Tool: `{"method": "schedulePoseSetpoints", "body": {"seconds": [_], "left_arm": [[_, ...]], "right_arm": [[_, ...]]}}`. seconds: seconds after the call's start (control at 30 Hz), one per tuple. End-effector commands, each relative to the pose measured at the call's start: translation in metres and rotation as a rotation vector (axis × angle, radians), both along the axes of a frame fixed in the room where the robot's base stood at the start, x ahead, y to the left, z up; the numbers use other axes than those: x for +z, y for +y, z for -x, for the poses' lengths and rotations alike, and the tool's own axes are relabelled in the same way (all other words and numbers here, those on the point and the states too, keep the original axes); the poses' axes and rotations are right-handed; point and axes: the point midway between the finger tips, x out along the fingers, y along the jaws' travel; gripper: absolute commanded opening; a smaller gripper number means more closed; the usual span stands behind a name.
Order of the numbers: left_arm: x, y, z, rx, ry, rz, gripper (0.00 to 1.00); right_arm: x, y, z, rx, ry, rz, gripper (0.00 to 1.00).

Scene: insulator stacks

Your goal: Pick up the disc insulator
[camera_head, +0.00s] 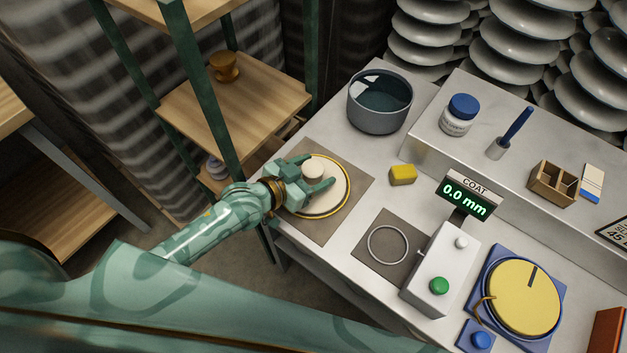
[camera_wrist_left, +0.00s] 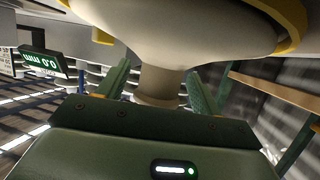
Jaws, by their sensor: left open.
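The disc insulator (camera_head: 330,200) is a cream disc with a gold rim and a pale round knob at its middle. It lies on a brown-grey mat (camera_head: 318,233) near the left end of the worktop. My left gripper (camera_head: 317,172) is open, with its fingers on either side of the knob. In the left wrist view the disc (camera_wrist_left: 190,35) fills the top. Its neck (camera_wrist_left: 158,84) stands between the spread fingers (camera_wrist_left: 158,88), with a gap visible on each side. My right gripper is not in view.
A dark pot (camera_head: 380,115) stands behind the mat, and a yellow block (camera_head: 402,174) lies to the right. A wire ring (camera_head: 388,245) lies on a second mat beside the coat gauge (camera_head: 432,270). A green-post shelf (camera_head: 225,100) rises close to the left.

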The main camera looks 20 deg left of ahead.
Motion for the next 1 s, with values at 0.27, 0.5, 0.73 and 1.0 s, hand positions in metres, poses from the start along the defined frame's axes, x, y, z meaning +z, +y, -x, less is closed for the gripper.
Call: {"method": "schedulePoseSetpoints", "body": {"seconds": [0.27,0.5,0.73,1.0], "left_arm": [[0.001,0.000,0.000,0.000,0.000,-0.001,0.46],[0.003,0.000,-0.002,0.001,-0.006,0.003,0.00],[0.004,0.000,-0.002,0.001,-0.006,0.003,0.00],[0.025,0.000,-0.002,0.002,-0.009,0.004,0.00]], "right_arm": [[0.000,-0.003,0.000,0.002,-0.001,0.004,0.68],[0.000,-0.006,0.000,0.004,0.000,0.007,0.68],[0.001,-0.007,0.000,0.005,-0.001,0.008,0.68],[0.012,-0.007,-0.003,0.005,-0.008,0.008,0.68]]}}
